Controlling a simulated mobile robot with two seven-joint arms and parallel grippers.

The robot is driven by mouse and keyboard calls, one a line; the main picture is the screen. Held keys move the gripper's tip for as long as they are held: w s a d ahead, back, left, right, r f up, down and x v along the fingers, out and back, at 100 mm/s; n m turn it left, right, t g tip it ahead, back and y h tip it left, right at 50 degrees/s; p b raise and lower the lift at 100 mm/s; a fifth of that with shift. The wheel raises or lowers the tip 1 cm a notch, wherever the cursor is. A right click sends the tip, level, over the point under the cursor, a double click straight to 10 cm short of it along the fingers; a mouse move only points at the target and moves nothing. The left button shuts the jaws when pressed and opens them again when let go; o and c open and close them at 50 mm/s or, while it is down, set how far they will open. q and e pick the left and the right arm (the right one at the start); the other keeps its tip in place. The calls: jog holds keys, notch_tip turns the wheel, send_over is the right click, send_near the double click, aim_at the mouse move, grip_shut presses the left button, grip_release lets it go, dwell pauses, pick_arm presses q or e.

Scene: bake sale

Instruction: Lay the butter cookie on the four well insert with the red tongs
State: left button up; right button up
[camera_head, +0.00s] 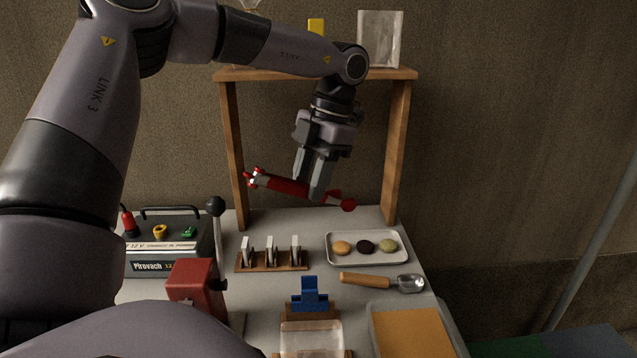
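My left gripper (314,188) points down above the table's back part, in front of the wooden shelf stand. Its fingers are shut on the red tongs (280,184), which lie across them, sloping down to the right, well above the table. A small white tray (376,262) below and to the right holds a golden cookie (342,248), which looks like the butter cookie, beside a dark one (365,247) and a greenish one (388,245). I cannot make out a four well insert for sure. My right gripper is not in view.
A wooden rack (272,267) holds several upright pieces. A wooden-handled scoop (375,282) lies before the tray. A blue clip-like piece (309,294), a clear pouch (311,340), a red block (196,286) and a labelled power box (158,250) crowd the table. The wooden shelf (402,140) stands behind.

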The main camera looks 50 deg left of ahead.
pick_arm(q)
jog(key=shift+a+f+m, duration=0.1)
jog(key=shift+a+m, duration=0.45)
jog(key=shift+m, duration=0.15)
notch_tip(320, 180, down, 10)
jog(key=b, duration=0.7)
jog(key=shift+b, duration=0.4)
jog(key=c, duration=0.3)
notch_tip(320, 180, up, 12)
jog(key=p, duration=0.9)
jog(key=shift+f, duration=0.15)
jog(key=shift+c, duration=0.3)
jog(key=shift+r+p, duration=0.3)
